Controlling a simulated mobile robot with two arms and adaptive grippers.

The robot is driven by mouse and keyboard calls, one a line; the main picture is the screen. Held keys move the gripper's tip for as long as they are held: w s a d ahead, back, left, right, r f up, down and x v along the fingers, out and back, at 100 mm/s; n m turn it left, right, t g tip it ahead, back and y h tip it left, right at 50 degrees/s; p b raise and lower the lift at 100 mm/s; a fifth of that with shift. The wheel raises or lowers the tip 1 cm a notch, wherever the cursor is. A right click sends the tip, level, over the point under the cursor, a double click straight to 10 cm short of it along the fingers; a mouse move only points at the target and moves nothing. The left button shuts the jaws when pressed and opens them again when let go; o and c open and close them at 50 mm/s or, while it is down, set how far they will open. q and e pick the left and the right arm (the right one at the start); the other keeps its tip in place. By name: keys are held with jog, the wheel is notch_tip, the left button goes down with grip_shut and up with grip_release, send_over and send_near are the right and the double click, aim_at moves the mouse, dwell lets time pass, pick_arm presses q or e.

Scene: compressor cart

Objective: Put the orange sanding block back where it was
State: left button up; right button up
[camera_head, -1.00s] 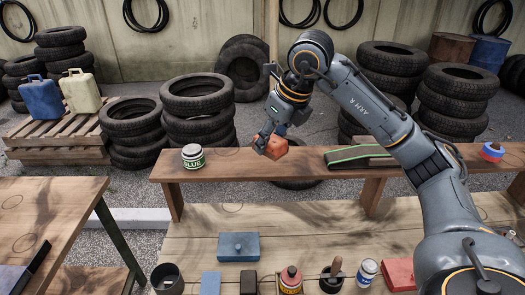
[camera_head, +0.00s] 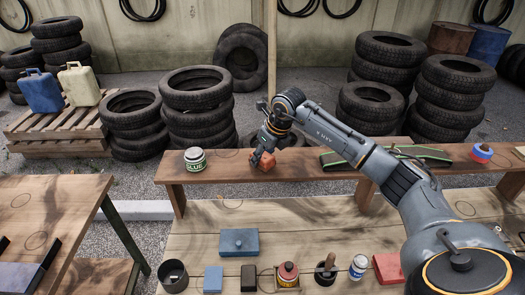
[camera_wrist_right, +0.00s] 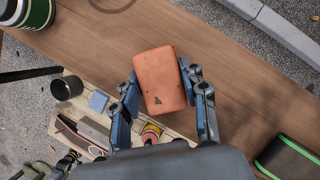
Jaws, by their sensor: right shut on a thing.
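The orange sanding block (camera_head: 266,162) is at the long raised wooden plank (camera_head: 320,168), right of the glue tin (camera_head: 195,160). My right gripper (camera_head: 262,158) points down and is shut on the block. In the right wrist view the block (camera_wrist_right: 160,80) sits between the two fingers, with the plank behind it. I cannot tell whether the block touches the plank or hangs just above it.
A green-edged black belt (camera_head: 385,156) lies on the plank to the right. A drawn circle shows beside the glue tin. The lower bench (camera_head: 330,220) holds a blue box (camera_head: 239,242), a dark cup (camera_head: 173,276) and several small items. Tyre stacks (camera_head: 198,105) stand behind.

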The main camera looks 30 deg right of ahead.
jog(key=shift+f, duration=0.2)
jog(key=o, duration=1.1)
jog(key=shift+r, duration=0.2)
jog(key=b+v, duration=0.3)
jog(key=v, duration=0.9)
jog(key=shift+s, duration=0.15)
